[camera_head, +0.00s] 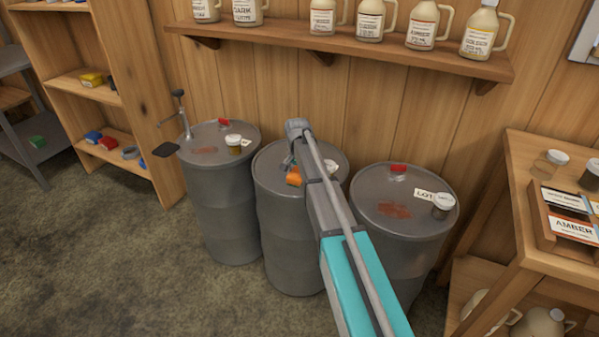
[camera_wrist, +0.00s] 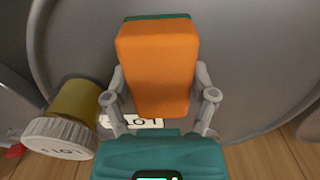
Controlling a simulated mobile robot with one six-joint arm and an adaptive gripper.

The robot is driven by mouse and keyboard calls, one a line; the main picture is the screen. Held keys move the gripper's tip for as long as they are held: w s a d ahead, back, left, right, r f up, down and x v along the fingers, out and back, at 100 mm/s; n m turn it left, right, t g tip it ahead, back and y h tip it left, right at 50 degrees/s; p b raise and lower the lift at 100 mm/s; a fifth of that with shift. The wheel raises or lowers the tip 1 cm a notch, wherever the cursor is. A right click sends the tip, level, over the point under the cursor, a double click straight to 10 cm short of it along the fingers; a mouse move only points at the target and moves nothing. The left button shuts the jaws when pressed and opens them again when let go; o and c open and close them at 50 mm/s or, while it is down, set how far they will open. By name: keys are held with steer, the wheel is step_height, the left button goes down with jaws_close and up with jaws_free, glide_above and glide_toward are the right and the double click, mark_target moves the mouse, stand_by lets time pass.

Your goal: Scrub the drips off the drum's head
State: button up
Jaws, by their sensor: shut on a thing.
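Three grey drums stand in a row: a left drum (camera_head: 222,200), a middle drum (camera_head: 285,240) and a right drum (camera_head: 404,225). My gripper (camera_head: 293,165) is over the middle drum's head, partly hidden by my arm. It is shut on an orange sponge (camera_wrist: 155,65) with a green layer on its far side. The sponge (camera_head: 293,177) is at the middle head; whether it touches is unclear. I see no drips on this head; my arm and the sponge cover part of it.
In the wrist view a jar with a white lid (camera_wrist: 58,138) and a LOT tag (camera_wrist: 148,123) lie close to the sponge. A hand pump (camera_head: 183,115) rises from the left drum. A shelf of jugs (camera_head: 340,40) hangs above; a wooden table (camera_head: 520,175) stands right.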

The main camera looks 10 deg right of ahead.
mark_target(292, 178)
steer(key=shift+s+a, duration=0.2)
steer(key=shift+s, duration=0.05)
steer(key=shift+s+a, duration=1.15)
steer(key=shift+s, duration=0.3)
steer(key=shift+r, duration=0.2)
step_height(292, 178, up, 6)
steer(key=p, duration=0.6)
steer(key=shift+f, duration=0.1)
steer(key=shift+r+p, duration=1.5)
steer(key=shift+p, duration=0.15)
steer(key=shift+f, duration=0.1)
